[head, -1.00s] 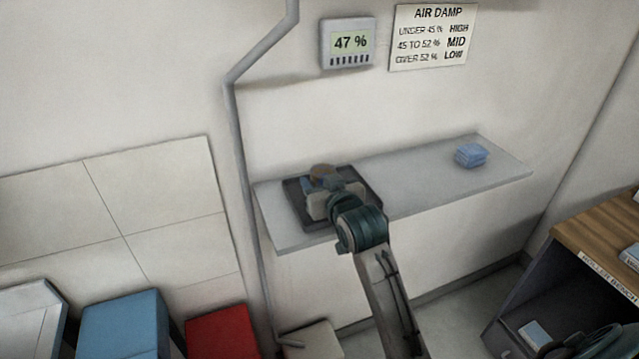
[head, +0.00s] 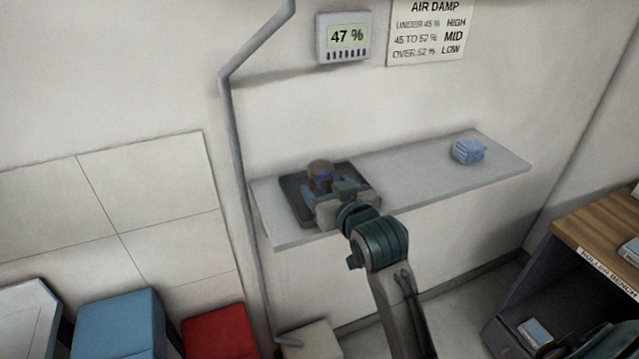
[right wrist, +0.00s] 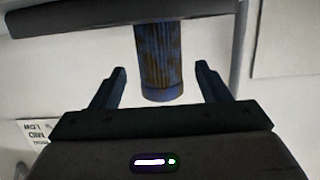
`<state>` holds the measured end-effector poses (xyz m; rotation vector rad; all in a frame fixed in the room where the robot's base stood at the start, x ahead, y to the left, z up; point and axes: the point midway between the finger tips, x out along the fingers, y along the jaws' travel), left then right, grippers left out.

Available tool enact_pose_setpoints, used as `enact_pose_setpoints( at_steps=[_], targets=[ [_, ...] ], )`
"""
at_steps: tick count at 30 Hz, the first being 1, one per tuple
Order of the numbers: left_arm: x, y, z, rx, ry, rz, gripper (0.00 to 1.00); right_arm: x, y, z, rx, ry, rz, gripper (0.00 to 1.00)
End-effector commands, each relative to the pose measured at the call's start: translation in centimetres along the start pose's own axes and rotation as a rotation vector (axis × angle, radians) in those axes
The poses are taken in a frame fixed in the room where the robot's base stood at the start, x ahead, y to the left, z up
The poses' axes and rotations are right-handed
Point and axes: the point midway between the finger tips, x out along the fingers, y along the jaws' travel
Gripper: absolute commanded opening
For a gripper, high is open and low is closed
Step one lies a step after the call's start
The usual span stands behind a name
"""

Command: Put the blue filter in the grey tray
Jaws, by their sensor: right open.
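The blue filter (head: 320,168), a ribbed cylinder with brownish patches and a brown top, stands upright in the dark grey tray (head: 290,198) on the wall shelf. My right gripper (head: 327,193) is at the tray's near side, just in front of the filter. The upside-down right wrist view shows the filter (right wrist: 158,62) against the tray's dark edge (right wrist: 75,18). There the open fingers (right wrist: 160,72) are apart on either side, with clear gaps to the filter. My left gripper is out of view.
A grey pipe (head: 240,180) runs down the wall left of the shelf. A meter (head: 344,38) reading 47 % hangs above. A bench (head: 600,225) stands at the right.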

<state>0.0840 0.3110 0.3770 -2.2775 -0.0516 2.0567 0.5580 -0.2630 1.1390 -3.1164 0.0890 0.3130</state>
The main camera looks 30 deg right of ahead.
Motion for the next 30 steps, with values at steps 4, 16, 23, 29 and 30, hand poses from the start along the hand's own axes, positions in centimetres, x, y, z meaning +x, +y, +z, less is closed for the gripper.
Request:
enact_pose_setpoints(
  at_steps=[4,16,23,29,30],
  targets=[
    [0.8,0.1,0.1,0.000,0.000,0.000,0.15,-3.6,0.0,0.1,0.000,0.002,0.000,0.69],
    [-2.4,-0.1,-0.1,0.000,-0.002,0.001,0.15,-6.1,0.0,-0.1,0.000,-0.001,0.000,0.69],
    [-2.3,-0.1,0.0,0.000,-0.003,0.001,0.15,-6.1,0.0,0.0,0.000,0.001,0.000,0.69],
    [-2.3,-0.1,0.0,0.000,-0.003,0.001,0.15,-6.2,0.1,1.2,-0.005,-0.035,0.001,0.69],
    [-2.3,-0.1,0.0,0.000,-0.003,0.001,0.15,-6.3,0.1,2.3,-0.010,-0.066,0.001,0.69]
  ],
)
